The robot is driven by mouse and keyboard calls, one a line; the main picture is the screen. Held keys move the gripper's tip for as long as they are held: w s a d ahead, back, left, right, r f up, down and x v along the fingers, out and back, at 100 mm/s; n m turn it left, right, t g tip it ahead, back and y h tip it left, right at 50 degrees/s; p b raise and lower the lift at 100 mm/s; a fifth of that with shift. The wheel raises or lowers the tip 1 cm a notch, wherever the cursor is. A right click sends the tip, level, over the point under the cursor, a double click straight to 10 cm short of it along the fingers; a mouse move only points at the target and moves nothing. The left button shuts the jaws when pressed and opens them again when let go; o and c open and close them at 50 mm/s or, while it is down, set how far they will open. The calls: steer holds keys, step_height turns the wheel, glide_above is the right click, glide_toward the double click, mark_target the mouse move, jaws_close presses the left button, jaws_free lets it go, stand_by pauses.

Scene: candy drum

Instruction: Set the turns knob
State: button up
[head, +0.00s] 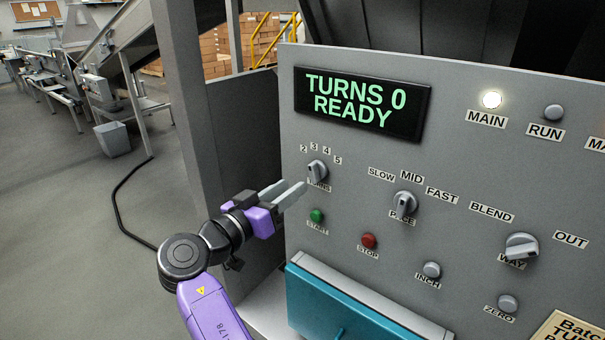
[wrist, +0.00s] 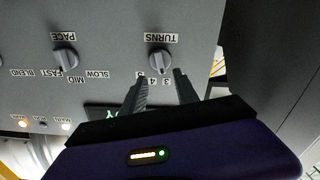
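The turns knob (head: 317,171) is a small grey pointer knob on the grey control panel (head: 400,240), under the printed numbers 2, 3, 4 and 5. It also shows in the wrist view (wrist: 159,61), upside down, beyond my fingertips. In the head view its pointer leans up and I cannot tell exactly which number it marks. My gripper (head: 292,191) is just in front of the panel, left of and a little below the knob. In the wrist view its two fingers (wrist: 158,77) are apart with nothing between them, and they point toward the knob without visibly gripping it.
The display (head: 362,102) reads TURNS 0 READY. The green start button (head: 317,215) and red stop button (head: 369,241) lie below the knob. The pace knob (head: 404,204) is to the right. A teal part (head: 345,305) juts out below, and a grey post (head: 180,100) stands left.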

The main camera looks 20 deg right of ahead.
mark_target(311, 173)
steer(key=p+x, duration=0.2)
steer(key=x, duration=0.5)
steer(key=shift+w+d, duration=0.2)
steer(key=shift+c, duration=0.3)
jaws_close()
